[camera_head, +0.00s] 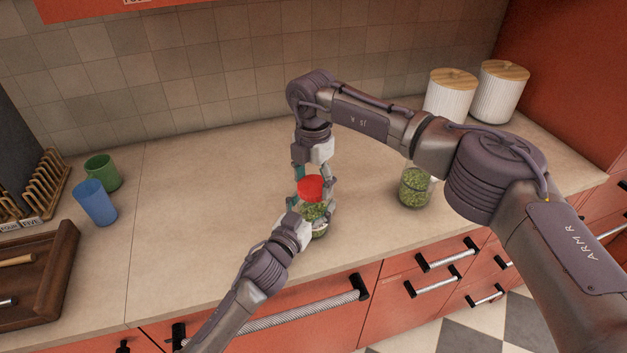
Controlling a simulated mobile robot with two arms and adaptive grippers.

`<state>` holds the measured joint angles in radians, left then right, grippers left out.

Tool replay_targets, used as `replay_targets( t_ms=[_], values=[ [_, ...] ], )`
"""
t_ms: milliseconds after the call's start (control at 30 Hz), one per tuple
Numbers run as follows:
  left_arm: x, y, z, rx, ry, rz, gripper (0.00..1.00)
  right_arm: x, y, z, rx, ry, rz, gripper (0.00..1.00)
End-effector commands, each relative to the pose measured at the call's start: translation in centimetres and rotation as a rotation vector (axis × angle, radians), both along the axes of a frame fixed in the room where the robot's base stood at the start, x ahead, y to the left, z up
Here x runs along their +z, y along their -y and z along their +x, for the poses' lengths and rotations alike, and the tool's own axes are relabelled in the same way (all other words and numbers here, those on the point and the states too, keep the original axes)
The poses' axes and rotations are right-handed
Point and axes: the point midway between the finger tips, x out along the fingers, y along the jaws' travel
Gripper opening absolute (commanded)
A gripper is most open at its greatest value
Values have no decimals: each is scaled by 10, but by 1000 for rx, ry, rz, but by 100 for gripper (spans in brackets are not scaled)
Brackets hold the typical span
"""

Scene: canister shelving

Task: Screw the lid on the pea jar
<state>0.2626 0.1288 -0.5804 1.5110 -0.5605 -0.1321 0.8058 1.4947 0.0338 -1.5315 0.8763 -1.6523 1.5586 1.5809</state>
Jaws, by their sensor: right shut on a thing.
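The pea jar (318,214) is a clear glass jar of green peas near the front of the counter. It looks roughly upright, partly hidden by my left gripper. The red lid (311,187) is at the jar's mouth; I cannot tell whether it touches the rim. My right gripper (312,181) comes down from above and is shut on the lid, with fingers on both sides of it. My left gripper (308,216) reaches in from the front left to the jar's side. Its fingertips overlap the jar, and their grip is unclear.
A second jar of green contents (414,187) stands to the right, near my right arm. Two white canisters (450,98) with wooden tops are at the back right. A blue cup (96,203), green cup (103,172) and wooden tray (50,285) are at left. The counter's left middle is clear.

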Motion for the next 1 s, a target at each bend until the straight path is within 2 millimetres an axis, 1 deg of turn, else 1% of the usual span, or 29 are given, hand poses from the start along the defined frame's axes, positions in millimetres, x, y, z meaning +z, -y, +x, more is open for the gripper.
replay_targets(
  t_ms=[33,100,300,433,467,600,633,767,800,1000],
  values=[
    [-1,0,0,1,-3,1,0,1,0,1,-119,1,1,58],
    [-1,0,0,1,-3,1,0,1,0,1,-295,2,1,58],
    [-1,0,0,1,-3,1,0,1,0,1,-780,1,1,58],
    [-1,0,0,1,-3,1,0,0,0,1,-1013,1,1,58],
    [-1,0,0,1,-3,1,0,0,0,1,-1034,1,1,58],
    [-1,0,0,1,-3,1,0,0,0,1,-1023,1,1,58],
    [-2,0,0,1,-3,1,0,0,0,1,-1023,1,1,76],
    [-2,0,0,1,-3,1,0,0,0,1,-1022,1,0,98],
    [-2,0,0,1,-3,1,0,0,0,1,-1022,1,0,100],
    [-2,0,0,1,-3,1,0,0,0,1,-1021,0,-1,100]
  ],
)
